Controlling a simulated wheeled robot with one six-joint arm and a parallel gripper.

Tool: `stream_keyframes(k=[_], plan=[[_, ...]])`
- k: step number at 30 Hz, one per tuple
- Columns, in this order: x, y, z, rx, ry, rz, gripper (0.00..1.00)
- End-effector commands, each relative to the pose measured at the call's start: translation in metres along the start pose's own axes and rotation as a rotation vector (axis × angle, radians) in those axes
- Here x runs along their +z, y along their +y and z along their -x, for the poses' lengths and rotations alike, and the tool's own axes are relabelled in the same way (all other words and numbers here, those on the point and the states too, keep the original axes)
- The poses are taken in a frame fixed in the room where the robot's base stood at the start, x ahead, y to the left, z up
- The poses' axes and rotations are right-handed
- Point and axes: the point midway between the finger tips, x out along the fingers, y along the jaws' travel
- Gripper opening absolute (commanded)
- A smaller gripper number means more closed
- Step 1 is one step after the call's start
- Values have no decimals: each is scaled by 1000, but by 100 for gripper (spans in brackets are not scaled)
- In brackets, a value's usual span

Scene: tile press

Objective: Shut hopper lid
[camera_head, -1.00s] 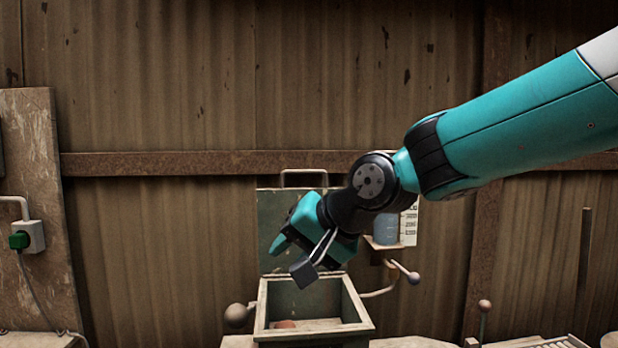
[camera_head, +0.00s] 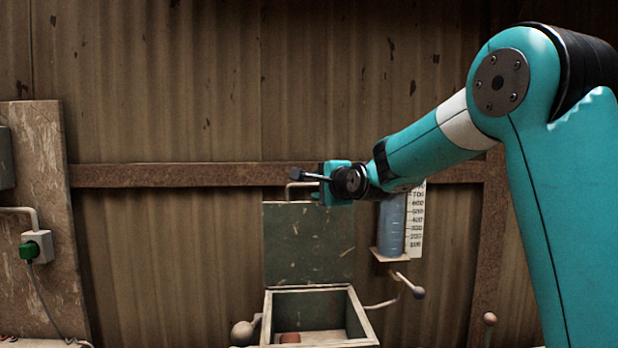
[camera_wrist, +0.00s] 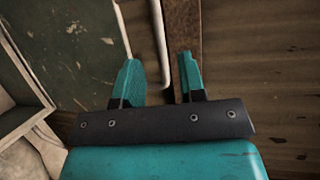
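The hopper (camera_head: 320,342) is an open box at the lower middle of the head view, with a small reddish-brown thing (camera_head: 290,338) inside. Its green, scuffed lid (camera_head: 309,245) stands upright at the back, with a pale bar handle (camera_head: 289,190) on its top edge. My gripper (camera_head: 322,185) is up at the lid's top edge, beside the handle. In the wrist view the gripper (camera_wrist: 160,80) is open, its two teal fingers apart. The lid (camera_wrist: 75,45) is at left there and the handle (camera_wrist: 159,45) runs between the fingers. I cannot tell if they touch it.
A clear cylinder of bluish liquid (camera_head: 391,225) with a scale stands on a small shelf right of the lid. Ball-ended levers (camera_head: 418,292) flank the hopper. A rusty rail (camera_head: 180,174) crosses the corrugated wall behind. A green plug (camera_head: 30,250) is at far left.

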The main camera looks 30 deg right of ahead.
Motion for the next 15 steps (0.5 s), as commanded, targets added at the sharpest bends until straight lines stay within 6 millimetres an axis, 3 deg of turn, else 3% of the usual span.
stream_keyframes(k=[6, 15], plan=[[0, -3, -39, 2, 0, 0, 37], [0, 0, -56, 0, -1, 0, 37]])
